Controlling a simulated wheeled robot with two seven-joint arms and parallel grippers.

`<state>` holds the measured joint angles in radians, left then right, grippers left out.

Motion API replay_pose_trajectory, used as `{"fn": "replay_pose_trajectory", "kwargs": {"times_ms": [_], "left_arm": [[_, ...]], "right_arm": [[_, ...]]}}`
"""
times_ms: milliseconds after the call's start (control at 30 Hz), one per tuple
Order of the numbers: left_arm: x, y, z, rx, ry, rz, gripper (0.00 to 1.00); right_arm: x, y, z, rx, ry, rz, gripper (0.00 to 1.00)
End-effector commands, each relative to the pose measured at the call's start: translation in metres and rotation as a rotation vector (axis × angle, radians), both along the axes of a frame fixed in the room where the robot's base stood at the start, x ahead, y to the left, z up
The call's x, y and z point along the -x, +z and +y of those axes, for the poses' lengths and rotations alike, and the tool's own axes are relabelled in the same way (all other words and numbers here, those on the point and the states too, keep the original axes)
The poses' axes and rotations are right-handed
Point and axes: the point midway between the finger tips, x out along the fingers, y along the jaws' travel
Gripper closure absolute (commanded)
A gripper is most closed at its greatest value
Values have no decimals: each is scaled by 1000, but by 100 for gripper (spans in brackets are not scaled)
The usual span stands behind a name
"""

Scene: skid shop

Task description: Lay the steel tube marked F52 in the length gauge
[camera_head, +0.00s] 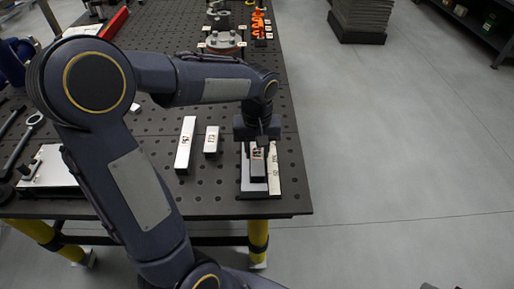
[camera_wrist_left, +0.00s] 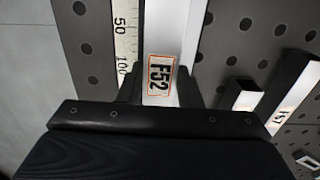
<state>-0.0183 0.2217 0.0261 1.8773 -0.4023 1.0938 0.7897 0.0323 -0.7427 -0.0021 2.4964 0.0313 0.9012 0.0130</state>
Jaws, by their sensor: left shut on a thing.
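The steel tube marked F52 (camera_wrist_left: 160,73) is between the fingers of my left gripper (camera_wrist_left: 159,88), label up. In the head view the gripper (camera_head: 257,145) points down at the tube (camera_head: 258,166), over the length gauge (camera_head: 274,180) near the table's front right corner. The gauge's white scale (camera_wrist_left: 123,45), with 50 and 100 on it, runs alongside the tube on its left in the wrist view. The tube looks lined up with the scale. I cannot tell whether it rests on the gauge bed or hangs just above. My right gripper is not seen.
Two other labelled tubes, a longer one (camera_head: 186,145) and a shorter one (camera_head: 211,141), lie left of the gauge on the perforated table (camera_head: 220,182). A flanged part (camera_head: 222,41) and orange items (camera_head: 259,24) stand farther back.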

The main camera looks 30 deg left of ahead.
Motion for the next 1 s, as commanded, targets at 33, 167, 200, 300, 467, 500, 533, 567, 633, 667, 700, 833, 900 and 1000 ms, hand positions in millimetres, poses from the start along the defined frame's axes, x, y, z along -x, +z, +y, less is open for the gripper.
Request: {"fn": "replay_pose_trajectory", "kwargs": {"times_ms": [33,167,200,300,467,500,533,567,633,667,700,833,900,1000], "left_arm": [[0,-2,0,-1,0,-1,90],[0,-4,0,-1,0,-1,90],[0,-5,0,-1,0,-1,90],[0,-7,0,-1,0,-1,90],[0,-6,0,-1,0,-1,90],[0,-6,0,-1,0,-1,66],[0,-6,0,0,0,-1,62],[0,-6,0,0,0,-1,58],[0,-6,0,-1,0,-1,49],[0,-6,0,-1,0,-1,45],[0,-6,0,-1,0,-1,43],[0,-6,0,0,0,0,43],[0,-7,0,1,0,1,39],[0,-7,0,0,0,0,32]], "right_arm": [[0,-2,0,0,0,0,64],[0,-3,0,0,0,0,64],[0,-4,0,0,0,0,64],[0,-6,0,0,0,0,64],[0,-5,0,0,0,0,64],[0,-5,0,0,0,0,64],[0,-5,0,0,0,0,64],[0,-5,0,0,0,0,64],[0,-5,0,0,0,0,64],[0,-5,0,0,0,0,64],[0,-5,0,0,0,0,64],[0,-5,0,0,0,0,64],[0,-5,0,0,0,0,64],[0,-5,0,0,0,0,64]]}}
